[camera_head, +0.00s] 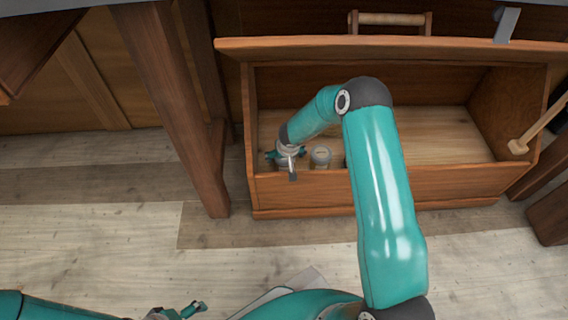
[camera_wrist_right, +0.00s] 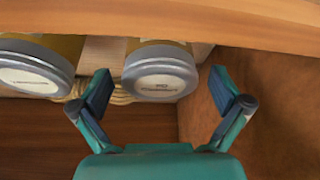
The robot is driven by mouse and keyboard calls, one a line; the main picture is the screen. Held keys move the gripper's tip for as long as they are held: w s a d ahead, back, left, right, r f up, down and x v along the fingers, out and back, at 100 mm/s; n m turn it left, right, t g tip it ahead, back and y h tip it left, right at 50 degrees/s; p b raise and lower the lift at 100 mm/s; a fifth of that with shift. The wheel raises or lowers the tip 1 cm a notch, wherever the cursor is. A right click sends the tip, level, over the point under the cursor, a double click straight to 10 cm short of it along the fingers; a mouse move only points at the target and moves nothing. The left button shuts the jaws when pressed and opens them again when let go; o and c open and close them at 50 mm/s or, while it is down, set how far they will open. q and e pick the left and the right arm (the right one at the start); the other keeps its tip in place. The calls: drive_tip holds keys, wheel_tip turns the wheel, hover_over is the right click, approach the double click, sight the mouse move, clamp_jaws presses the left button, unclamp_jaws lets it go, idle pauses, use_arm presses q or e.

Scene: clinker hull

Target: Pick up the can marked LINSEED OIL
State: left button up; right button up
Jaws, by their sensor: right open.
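In the right wrist view, a grey-lidded can (camera_wrist_right: 160,72) with a yellowish body appears between my right gripper's fingertips (camera_wrist_right: 160,84). There is visible space on both sides of it. A second similar can (camera_wrist_right: 32,68) is to the left, partly cut off. Both have pale labels on top, with print too small to read. In the head view, my right gripper (camera_head: 287,157) is open at the left end of the wooden box, hiding what is beneath it. One can (camera_head: 321,157) shows just right of it. My left gripper (camera_head: 184,311) is low at the bottom edge, its jaws unclear.
The wooden box (camera_head: 400,190) has a front wall close to the cans and an open lid (camera_head: 480,52) behind. A mallet-like wooden tool (camera_head: 519,146) leans at its right end. A table leg (camera_head: 180,110) stands left of the box. The box's middle floor looks clear.

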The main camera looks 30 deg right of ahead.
drive_tip(key=shift+x, duration=0.95)
drive_tip(key=shift+c, duration=0.2)
drive_tip(key=c, duration=1.3)
drive_tip(key=shift+r, duration=0.1)
drive_tip(key=shift+c, duration=1.2)
drive_tip(key=shift+w+r, duration=0.1)
